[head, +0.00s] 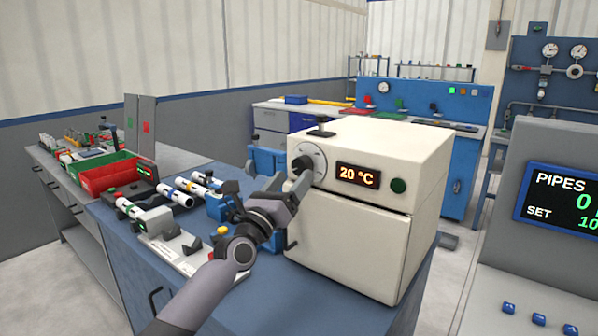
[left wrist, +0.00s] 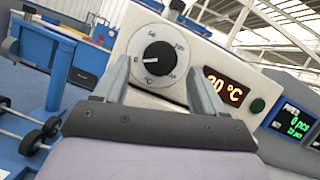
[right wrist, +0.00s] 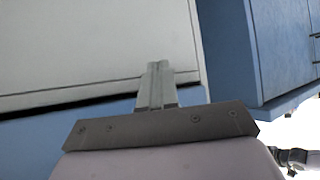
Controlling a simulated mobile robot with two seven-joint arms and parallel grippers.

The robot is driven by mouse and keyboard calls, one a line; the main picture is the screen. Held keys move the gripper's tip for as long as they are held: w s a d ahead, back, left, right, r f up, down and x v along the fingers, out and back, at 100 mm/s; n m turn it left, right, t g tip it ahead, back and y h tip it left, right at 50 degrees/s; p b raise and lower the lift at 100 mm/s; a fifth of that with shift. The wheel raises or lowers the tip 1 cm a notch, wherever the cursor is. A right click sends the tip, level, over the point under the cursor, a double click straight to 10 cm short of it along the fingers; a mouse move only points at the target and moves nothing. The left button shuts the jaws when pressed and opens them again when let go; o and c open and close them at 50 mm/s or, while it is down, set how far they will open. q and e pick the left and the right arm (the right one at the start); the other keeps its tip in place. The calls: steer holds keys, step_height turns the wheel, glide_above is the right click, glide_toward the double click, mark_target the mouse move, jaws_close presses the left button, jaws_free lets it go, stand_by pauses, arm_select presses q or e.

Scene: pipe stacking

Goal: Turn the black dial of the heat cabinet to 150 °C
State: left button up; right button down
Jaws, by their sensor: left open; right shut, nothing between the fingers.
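The heat cabinet (head: 345,225) is a cream box on the blue bench, with an orange display (head: 358,177) reading 20 °C. Its black dial (left wrist: 160,58) sits on a round white scale plate, its pale mark pointing left in the left wrist view. My left gripper (left wrist: 160,75) is open, its fingers on either side of the dial in that view; whether they touch it I cannot tell. In the head view the left gripper (head: 290,187) partly covers the dial. My right gripper (right wrist: 160,68) is shut and empty, in front of a pale panel in the right wrist view.
A green button (head: 398,186) is right of the display. Left on the bench are a red bin (head: 105,178), several pipes (head: 185,190) and a grey fixture (head: 180,245). A blue vise-like block (head: 262,160) stands close left of the cabinet. A counter screen (head: 560,200) is at the right.

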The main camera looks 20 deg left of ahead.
mark_target(299, 171)
arm_select(q)
steer(key=shift+x, duration=1.9)
